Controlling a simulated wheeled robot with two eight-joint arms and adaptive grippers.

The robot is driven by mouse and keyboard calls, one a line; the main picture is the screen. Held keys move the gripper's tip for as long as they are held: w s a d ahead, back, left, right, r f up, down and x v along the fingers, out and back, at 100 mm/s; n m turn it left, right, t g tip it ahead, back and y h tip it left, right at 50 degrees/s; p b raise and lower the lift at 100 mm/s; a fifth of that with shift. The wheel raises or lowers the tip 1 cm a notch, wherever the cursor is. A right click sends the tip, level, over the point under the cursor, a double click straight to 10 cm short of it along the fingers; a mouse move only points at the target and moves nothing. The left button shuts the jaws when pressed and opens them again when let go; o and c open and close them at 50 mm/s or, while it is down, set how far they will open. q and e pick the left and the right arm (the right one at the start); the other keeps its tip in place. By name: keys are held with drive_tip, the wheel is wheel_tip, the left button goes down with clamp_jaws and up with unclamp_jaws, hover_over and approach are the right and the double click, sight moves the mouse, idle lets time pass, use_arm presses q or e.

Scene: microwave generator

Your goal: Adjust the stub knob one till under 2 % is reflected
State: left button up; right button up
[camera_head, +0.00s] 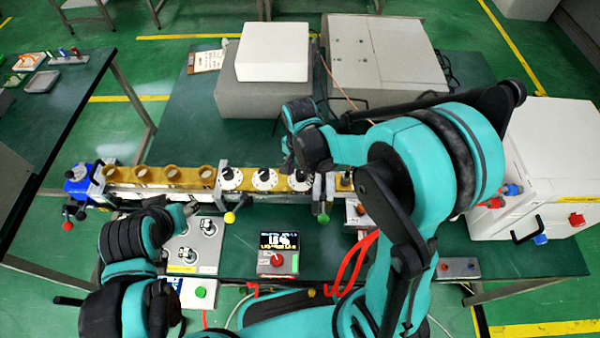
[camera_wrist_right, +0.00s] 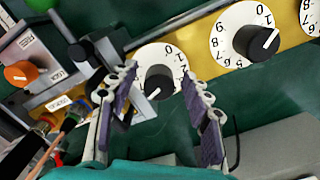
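Three white dials with black knobs sit in a row on the brass waveguide (camera_head: 205,177): a left dial (camera_head: 230,179), a middle dial (camera_head: 264,179) and a right dial (camera_head: 301,180). I cannot read which is stub knob one. My right gripper (camera_head: 291,160) is over the right dial. In the right wrist view, its open fingers (camera_wrist_right: 159,72) stand either side of that dial's black knob (camera_wrist_right: 158,83), with gaps visible. Another dial (camera_wrist_right: 243,36) lies beside it. A meter screen (camera_head: 280,241) is lit, but its figures are too small to read. My left gripper (camera_head: 191,208) is near a grey panel; its opening is unclear.
A clamp with a green ball lever (camera_head: 323,217) stands close right of the right dial. A module with an orange knob (camera_wrist_right: 20,73) is nearby. Grey boxes (camera_head: 265,95) stand behind the waveguide, and a white unit (camera_head: 545,150) stands at the right.

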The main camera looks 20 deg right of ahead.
drive_tip(key=shift+r, duration=0.1)
wheel_tip(320, 180, up, 12)
idle(0.5)
idle(0.4)
drive_tip(key=n+t+b, duration=0.2)
drive_tip(key=n+t, duration=0.2)
drive_tip(key=n, duration=0.2)
approach(300, 173)
drive_tip(key=s+d+r, duration=0.3)
drive_tip(key=s+n+t, duration=0.1)
drive_tip(key=s+d+f+n+t, duration=0.1)
drive_tip(key=n, duration=0.1)
drive_tip(key=s+d+f+n+t+b, duration=0.1)
drive_tip(key=shift+s+f+n, duration=0.15)
drive_tip(key=shift+s+n, duration=0.2)
drive_tip(key=shift+n, duration=0.05)
